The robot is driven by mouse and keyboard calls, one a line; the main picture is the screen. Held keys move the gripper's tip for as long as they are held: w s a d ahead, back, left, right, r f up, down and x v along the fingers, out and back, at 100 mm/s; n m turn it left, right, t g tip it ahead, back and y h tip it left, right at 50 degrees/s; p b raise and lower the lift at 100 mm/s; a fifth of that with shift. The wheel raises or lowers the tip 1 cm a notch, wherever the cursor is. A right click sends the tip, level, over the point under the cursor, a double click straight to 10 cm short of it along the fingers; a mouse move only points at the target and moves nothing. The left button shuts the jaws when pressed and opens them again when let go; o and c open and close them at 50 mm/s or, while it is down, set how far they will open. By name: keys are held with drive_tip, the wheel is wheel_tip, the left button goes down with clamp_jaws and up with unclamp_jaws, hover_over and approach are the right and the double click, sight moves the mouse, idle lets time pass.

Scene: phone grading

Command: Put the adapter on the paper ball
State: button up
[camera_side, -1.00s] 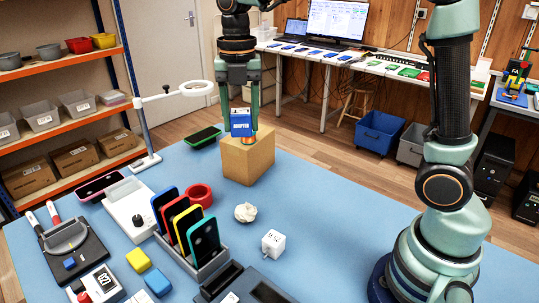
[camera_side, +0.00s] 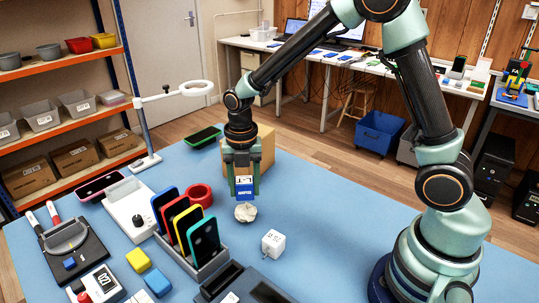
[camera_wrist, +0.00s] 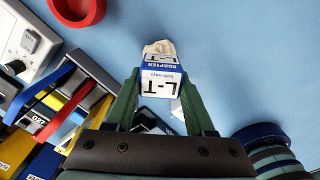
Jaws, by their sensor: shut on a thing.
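The adapter (camera_side: 244,188) is a small blue and white box. My gripper (camera_side: 244,190) is shut on it, pointing down, and holds it right above the paper ball. The paper ball (camera_side: 245,212) is crumpled and off-white and lies on the blue table. In the wrist view the adapter (camera_wrist: 162,85) is between the two green fingers, and the paper ball (camera_wrist: 158,48) shows just past its far edge. In the side view the adapter's lower edge meets the ball's top; I cannot tell whether they touch.
A cardboard box (camera_side: 264,150) stands close behind my gripper. A rack of coloured phones (camera_side: 204,238) and a red ring (camera_side: 199,195) are to the left. A white cube (camera_side: 273,243) is at the front right. The table right of the ball is clear.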

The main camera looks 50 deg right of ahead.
drive_tip(key=shift+f, duration=1.25)
drive_tip(key=shift+f, duration=0.15)
drive_tip(key=o, duration=1.3)
